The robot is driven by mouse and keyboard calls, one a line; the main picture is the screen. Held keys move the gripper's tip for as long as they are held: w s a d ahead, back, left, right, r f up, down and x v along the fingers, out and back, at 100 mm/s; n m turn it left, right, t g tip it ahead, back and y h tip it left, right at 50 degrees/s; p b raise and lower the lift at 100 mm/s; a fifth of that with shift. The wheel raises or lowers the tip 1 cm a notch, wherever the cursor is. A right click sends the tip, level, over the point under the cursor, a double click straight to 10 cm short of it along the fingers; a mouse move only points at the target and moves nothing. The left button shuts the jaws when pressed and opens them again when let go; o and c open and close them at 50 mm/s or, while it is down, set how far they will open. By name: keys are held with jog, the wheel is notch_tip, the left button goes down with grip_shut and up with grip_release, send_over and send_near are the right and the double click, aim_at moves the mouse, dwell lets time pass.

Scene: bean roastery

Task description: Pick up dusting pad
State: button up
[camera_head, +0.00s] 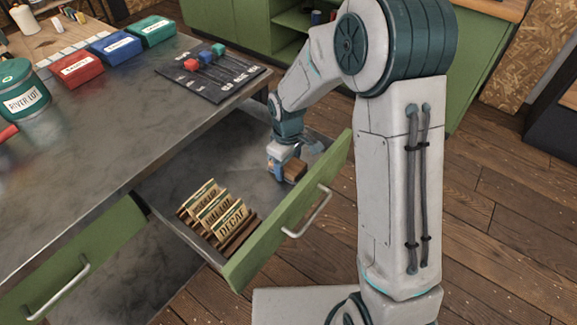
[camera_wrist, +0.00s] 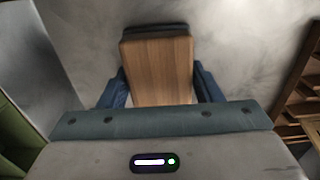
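The dusting pad appears to be a wood-topped block with a dark edge (camera_wrist: 158,72), lying in the open drawer. In the head view its brown wood (camera_head: 295,171) shows beside my gripper (camera_head: 284,167), near the drawer's front panel. In the wrist view the blue fingers of my gripper (camera_wrist: 160,88) stand on either side of the wood, very close to its sides. I cannot tell whether they press on it. The pad's underside is hidden.
The open drawer (camera_head: 170,217) has a green front (camera_head: 262,238) with a metal handle. A wooden rack of labelled cards (camera_head: 216,215) stands in it, left of my gripper. The countertop (camera_head: 110,130) overhangs the drawer's back and holds coloured boxes and a dark slider board (camera_head: 213,72).

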notch_tip(320, 180, up, 10)
jog(key=shift+r+p, duration=0.1)
jog(key=shift+p, duration=0.55)
